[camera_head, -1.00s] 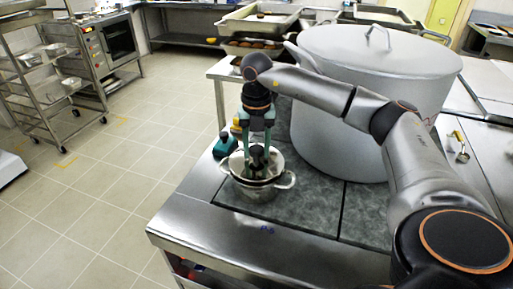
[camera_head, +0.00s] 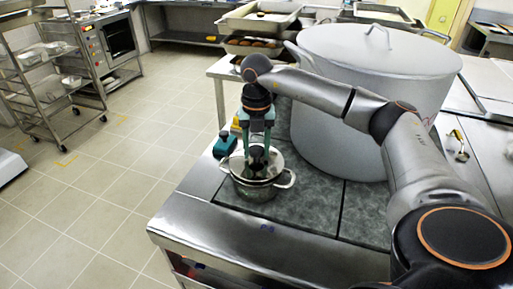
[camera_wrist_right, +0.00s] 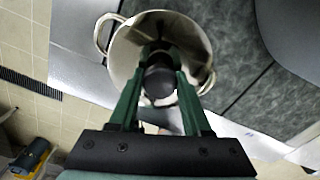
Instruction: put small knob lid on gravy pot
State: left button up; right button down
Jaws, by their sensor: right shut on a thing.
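The gravy pot (camera_head: 256,190) is a small steel pot with two side handles on the dark stone-look counter panel. It also shows in the wrist view (camera_wrist_right: 102,36). The small knob lid (camera_head: 240,170) is a pale metal disc with a black knob (camera_wrist_right: 160,82). My right gripper (camera_head: 257,155) points down over the pot and is shut on the lid's knob. The lid lies at the pot's mouth, roughly level. I cannot tell whether its edge rests on the rim all round, as the fingers hide part of it. My left gripper is not in view.
A huge lidded stockpot (camera_head: 345,110) stands close on the right, beside my right arm. The counter's steel front edge (camera_head: 240,238) is near; the panel right of the pot is clear.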

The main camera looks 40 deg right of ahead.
jog(key=shift+f, duration=0.4)
dwell(0.5)
jog(key=shift+c, duration=1.4)
grip_release()
notch_tip(320, 180, up, 13)
jog(key=shift+f, duration=0.2)
